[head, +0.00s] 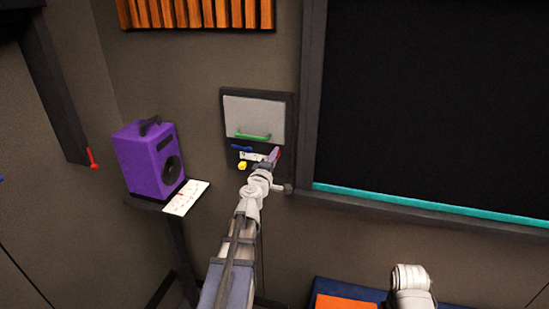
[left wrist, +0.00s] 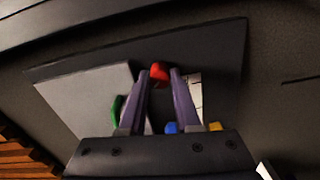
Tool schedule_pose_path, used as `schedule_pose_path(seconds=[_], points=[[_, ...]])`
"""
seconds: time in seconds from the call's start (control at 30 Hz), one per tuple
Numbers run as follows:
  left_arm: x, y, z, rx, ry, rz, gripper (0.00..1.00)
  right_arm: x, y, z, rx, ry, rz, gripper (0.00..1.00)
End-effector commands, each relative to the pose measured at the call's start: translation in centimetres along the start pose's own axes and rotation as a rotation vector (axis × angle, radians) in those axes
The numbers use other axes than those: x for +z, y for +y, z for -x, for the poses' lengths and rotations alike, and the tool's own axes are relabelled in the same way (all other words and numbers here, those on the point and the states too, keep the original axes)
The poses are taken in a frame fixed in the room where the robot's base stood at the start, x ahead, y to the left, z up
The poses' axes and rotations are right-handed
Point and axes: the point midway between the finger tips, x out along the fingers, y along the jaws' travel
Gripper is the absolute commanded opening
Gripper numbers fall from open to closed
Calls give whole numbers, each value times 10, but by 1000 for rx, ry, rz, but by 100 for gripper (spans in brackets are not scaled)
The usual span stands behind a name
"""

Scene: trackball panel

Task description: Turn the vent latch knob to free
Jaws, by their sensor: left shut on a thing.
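A dark wall panel (head: 289,112) carries a grey plate with a green handle (head: 252,136). Below the handle are a blue part (head: 241,148), a white label strip and a yellow knob (head: 242,166). My left gripper (head: 274,154) reaches the panel's lower right part. In the left wrist view, a red knob (left wrist: 159,72) sits between the purple fingertips of my left gripper (left wrist: 159,79), which is shut on it. Its pointer and any label wording cannot be read.
A purple speaker (head: 140,160) stands left of the panel, with a white card (head: 186,198) beside it. A dark window with a teal sill strip (head: 420,206) is at right. A blue and orange object (head: 345,302) lies low at front.

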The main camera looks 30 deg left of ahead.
Motion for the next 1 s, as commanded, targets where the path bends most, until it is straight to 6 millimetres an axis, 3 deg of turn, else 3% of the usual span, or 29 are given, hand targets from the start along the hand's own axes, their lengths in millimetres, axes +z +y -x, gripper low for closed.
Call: schedule_pose_path(seconds=[0.3, 0.87, 0.9, 1.0], points=[[0, 0, 0, 0, 1, 111, 0, 0, 0, 0, 0, 0, 0, 50], [0, 0, 1, 0, 1, 135, 0, 0, 0, 0, 0, 0, 0, 50], [0, 0, 1, 0, 1, 135, 35, 0, 0, 0, 0, 0, 0, 50], [0, 0, 1, 0, 1, 135, 46, 0, 0, 0, 0, 0, 0, 50]])
